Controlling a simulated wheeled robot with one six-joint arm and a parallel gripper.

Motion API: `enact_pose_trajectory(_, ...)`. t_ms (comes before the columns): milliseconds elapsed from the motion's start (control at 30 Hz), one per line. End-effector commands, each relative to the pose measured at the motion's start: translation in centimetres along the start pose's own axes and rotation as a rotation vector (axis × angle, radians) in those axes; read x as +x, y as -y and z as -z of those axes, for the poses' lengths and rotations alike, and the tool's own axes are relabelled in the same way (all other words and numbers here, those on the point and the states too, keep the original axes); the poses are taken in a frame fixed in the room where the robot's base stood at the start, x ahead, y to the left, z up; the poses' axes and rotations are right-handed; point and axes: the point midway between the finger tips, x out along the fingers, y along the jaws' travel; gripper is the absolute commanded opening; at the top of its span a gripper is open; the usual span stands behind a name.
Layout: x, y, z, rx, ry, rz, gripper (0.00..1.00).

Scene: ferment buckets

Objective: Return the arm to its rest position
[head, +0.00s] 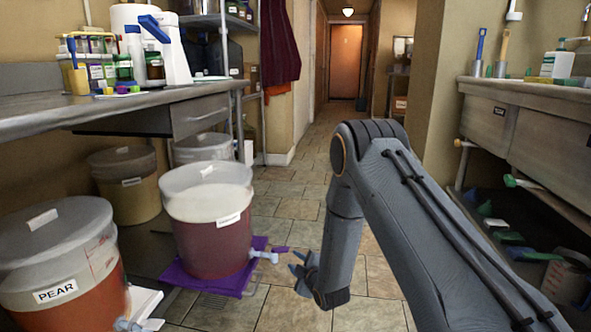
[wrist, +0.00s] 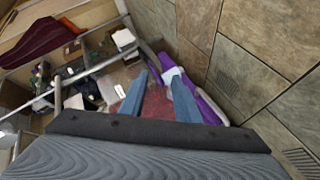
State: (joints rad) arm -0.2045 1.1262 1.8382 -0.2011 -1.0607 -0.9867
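My arm comes in from the lower right in the head view and bends down in the middle. My gripper (head: 301,272) is low over the tiled floor, just right of the middle bucket (head: 211,228) and its white spigot (head: 264,257). In the wrist view, the two blue-grey fingers of my gripper (wrist: 161,80) stand apart, with nothing visibly held between them. A whitish spigot part (wrist: 171,76) shows by the right fingertip. Whether they touch cannot be told.
The middle bucket stands on a purple mat (head: 214,279). A bucket labelled PEAR (head: 62,262) is at the lower left. A steel bench (head: 140,104) is on the left, a sink unit (head: 530,125) on the right. The tiled aisle (head: 306,172) behind is clear.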

Motion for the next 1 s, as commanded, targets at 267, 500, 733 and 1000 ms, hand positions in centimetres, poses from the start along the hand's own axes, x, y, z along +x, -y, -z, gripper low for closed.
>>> enact_pose_trajectory(267, -6.8, -6.6, -1.6, 0.281, 0.234, 0.124, 0.3)
enact_pose_trajectory(500, -15.6, -9.4, -2.7, 0.544, 0.454, 0.199, 0.3)
enact_pose_trajectory(733, -25.9, -10.1, -2.9, 0.804, 0.675, 0.242, 0.3)
enact_pose_trajectory(1000, -36.0, -8.7, -2.3, 1.041, 0.887, 0.261, 0.3)
